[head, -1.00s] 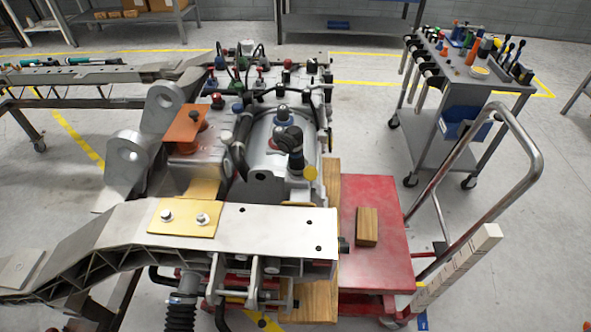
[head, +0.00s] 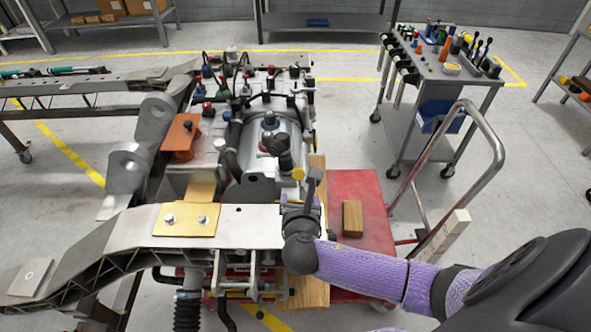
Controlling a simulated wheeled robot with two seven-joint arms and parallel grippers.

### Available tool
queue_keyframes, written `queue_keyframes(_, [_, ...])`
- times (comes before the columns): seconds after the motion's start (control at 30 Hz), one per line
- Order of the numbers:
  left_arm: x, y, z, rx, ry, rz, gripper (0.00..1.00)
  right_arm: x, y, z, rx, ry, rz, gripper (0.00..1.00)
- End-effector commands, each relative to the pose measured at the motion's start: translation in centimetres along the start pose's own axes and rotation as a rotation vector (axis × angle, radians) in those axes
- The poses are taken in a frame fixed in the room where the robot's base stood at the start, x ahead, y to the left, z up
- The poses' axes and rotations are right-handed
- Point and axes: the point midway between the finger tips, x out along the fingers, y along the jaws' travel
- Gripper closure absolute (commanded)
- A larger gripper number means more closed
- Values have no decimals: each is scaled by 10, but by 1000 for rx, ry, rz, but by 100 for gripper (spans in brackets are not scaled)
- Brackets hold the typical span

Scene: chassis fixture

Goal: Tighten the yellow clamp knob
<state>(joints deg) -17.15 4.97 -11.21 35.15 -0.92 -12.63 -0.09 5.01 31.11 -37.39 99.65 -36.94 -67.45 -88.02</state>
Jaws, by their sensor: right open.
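The yellow clamp knob (head: 298,174) is a small round disc at the right end of the grey cylindrical unit (head: 258,150) on the chassis fixture. My right gripper (head: 313,182) comes in from the lower right, with its dark wrist over the right end of the front metal beam (head: 245,225). Its jaws are open and point away from me, just to the right of the knob. I cannot tell whether a finger touches the knob. The far side of the jaws is hidden. My left gripper is out of view.
A red cart (head: 370,205) carrying a wooden block (head: 352,218) stands right of the fixture, with a curved metal handle (head: 490,140). A grey tool trolley (head: 445,68) stands behind it. Hoses and fittings crowd the unit's top. Open floor lies beyond.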

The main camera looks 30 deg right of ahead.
Motion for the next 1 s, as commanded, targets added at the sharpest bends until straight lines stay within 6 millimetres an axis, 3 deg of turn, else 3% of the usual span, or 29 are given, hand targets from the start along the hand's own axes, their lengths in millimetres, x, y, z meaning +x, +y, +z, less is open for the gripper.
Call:
queue_keyframes(0.03, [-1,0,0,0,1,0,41,3,1,11,-84,-40,4,20])
queue_keyframes(0.13, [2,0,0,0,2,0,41,13,2,18,-179,-79,6,20])
queue_keyframes(0.5, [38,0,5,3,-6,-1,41,92,3,20,-176,-74,7,20])
queue_keyframes(0.67, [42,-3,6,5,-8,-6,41,104,3,22,-176,-73,7,20])
queue_keyframes(0.93, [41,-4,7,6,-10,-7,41,105,3,24,-175,-72,8,20])
queue_keyframes(1.0, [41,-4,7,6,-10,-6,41,105,3,24,-175,-72,8,35])
